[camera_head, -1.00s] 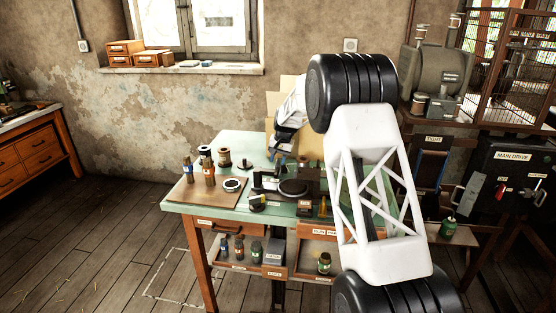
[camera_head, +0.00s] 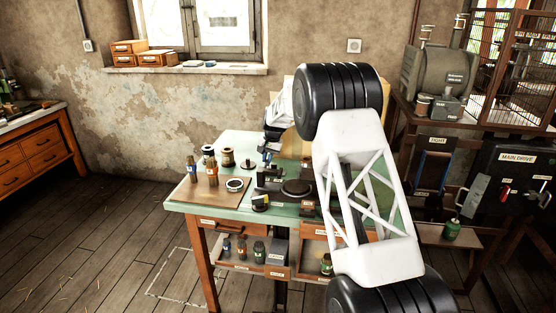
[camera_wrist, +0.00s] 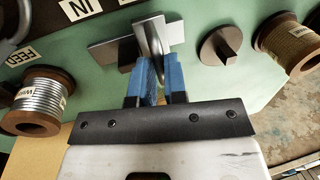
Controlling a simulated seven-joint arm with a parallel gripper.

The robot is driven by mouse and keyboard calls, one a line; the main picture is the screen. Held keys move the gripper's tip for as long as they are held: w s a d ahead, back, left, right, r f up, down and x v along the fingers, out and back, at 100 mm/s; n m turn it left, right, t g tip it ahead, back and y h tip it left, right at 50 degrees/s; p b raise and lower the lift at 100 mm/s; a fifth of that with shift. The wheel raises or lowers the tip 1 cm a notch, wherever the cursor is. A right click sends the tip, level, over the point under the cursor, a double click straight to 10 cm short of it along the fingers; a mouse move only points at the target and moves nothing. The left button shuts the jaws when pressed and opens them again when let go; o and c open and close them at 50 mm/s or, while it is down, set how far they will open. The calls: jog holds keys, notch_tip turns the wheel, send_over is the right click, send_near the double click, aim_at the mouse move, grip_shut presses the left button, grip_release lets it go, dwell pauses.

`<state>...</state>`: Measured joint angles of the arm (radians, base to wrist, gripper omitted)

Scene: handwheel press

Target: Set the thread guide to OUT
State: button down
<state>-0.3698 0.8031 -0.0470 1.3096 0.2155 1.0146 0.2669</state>
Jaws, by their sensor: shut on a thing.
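The thread guide (camera_wrist: 103,52) appears in the wrist view as a grey metal bar with an upright fin, on the green bench top. An IN label (camera_wrist: 78,8) lies beside it, upside down in this view. No OUT label can be read. My gripper (camera_wrist: 161,66) has its blue fingers shut on the upright fin, which rises between and beyond the fingertips. In the head view my gripper (camera_head: 268,153) is small above the back of the bench, and the guide cannot be made out there.
In the wrist view, a silver wire spool (camera_wrist: 38,92) and FEED label (camera_wrist: 20,55) lie left; a dark knob (camera_wrist: 220,46) and brown spool (camera_wrist: 292,46) stand right. The green bench (camera_head: 240,143) also holds bottles and a black round plate (camera_head: 297,188). My arm hides its right side.

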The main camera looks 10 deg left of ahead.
jog(key=shift+a, duration=1.25)
jog(key=c, duration=1.2)
grip_release()
jog(key=shift+a, duration=0.1)
jog(key=shift+o, duration=0.2)
jog(key=shift+r, duration=0.1)
jog(key=shift+d+r, duration=0.3)
jog(key=shift+r, duration=0.95)
jog(key=shift+d+r, duration=0.25)
jog(key=shift+r, duration=1)
jog(key=shift+d+r, duration=0.3)
jog(key=shift+r, duration=0.95)
